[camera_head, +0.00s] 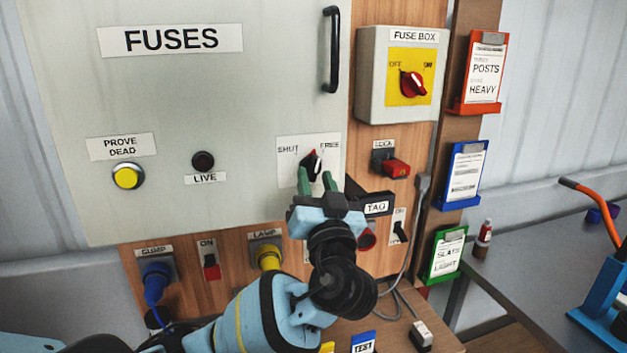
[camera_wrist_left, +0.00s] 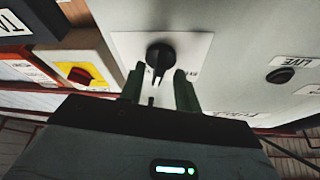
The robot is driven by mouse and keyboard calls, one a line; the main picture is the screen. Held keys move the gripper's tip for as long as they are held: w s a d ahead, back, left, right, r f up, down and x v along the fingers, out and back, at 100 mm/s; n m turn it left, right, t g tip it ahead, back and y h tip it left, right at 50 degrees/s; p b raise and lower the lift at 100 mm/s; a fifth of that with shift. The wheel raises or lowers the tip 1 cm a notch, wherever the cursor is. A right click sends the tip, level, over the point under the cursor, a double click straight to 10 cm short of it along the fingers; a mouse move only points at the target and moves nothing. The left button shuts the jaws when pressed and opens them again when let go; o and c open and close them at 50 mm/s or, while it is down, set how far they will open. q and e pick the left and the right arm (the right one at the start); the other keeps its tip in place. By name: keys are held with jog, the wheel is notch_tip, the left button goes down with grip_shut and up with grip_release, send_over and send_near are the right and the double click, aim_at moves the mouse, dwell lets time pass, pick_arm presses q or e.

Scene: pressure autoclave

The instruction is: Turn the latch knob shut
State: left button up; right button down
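The latch knob (camera_head: 313,160) is a dark knob with a red part, on a pale plate marked SHUT on the left and FREE on the right. The plate sits at the lower right of the grey FUSES door (camera_head: 230,100). My left gripper (camera_head: 316,181) is just below and in front of the knob, its green fingers apart with nothing held. In the left wrist view the black knob (camera_wrist_left: 160,57) shows just beyond the gap between the open fingers (camera_wrist_left: 160,82). I cannot tell whether they touch it. My right gripper is not in view.
A fuse box (camera_head: 372,75) with a red rotary switch (camera_head: 413,85) is at the upper right. A red-handled switch (camera_head: 396,168) and a TAG holder (camera_head: 377,208) are close right of my gripper. The door's black handle (camera_head: 332,50) is above. Cables hang below right.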

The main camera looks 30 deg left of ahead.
pick_arm(q)
jog(key=shift+w+a, duration=0.15)
jog(key=shift+w, duration=0.05)
grip_shut()
